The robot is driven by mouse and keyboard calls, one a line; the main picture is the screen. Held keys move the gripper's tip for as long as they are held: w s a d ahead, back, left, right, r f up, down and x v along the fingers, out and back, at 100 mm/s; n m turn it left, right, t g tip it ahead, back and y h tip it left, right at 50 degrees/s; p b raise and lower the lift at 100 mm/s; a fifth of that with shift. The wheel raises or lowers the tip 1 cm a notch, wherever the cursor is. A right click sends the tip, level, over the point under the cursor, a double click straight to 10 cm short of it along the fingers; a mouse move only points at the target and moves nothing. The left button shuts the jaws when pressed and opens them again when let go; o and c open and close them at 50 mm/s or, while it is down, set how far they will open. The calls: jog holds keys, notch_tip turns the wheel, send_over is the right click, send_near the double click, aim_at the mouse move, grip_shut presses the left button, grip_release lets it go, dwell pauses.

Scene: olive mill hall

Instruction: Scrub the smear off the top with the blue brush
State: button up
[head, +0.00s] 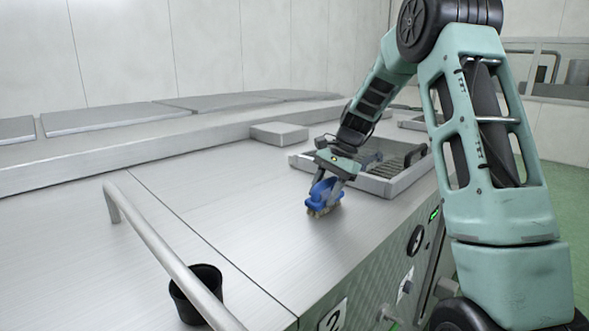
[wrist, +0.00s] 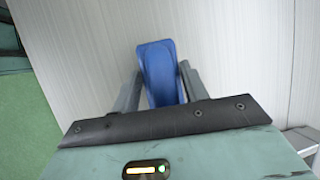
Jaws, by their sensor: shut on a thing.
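The blue brush (head: 325,194) has pale bristles that point down at the steel top (head: 240,220). My gripper (head: 334,176) is shut on it, with the bristles at or just above the surface; I cannot tell if they touch. In the wrist view the brush's blue back (wrist: 160,72) sits between the two fingers of my gripper (wrist: 161,90). No smear shows on the visible part of the top in either view; the brush and gripper may hide it.
Behind my gripper is a raised-rim opening (head: 385,188) with a grate inside. A metal block (head: 279,134) lies near the back ledge. A black cup (head: 196,290) and a handrail (head: 165,255) are at the front left. The middle of the top is clear.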

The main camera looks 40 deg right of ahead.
aim_at(323, 182)
notch_tip(323, 182, up, 3)
jog(key=shift+s+f+p, duration=0.1)
jog(key=shift+s+p, duration=0.05)
jog(key=shift+p, duration=0.5)
jog(key=shift+r+p, duration=0.35)
jog(key=shift+r, duration=2.2)
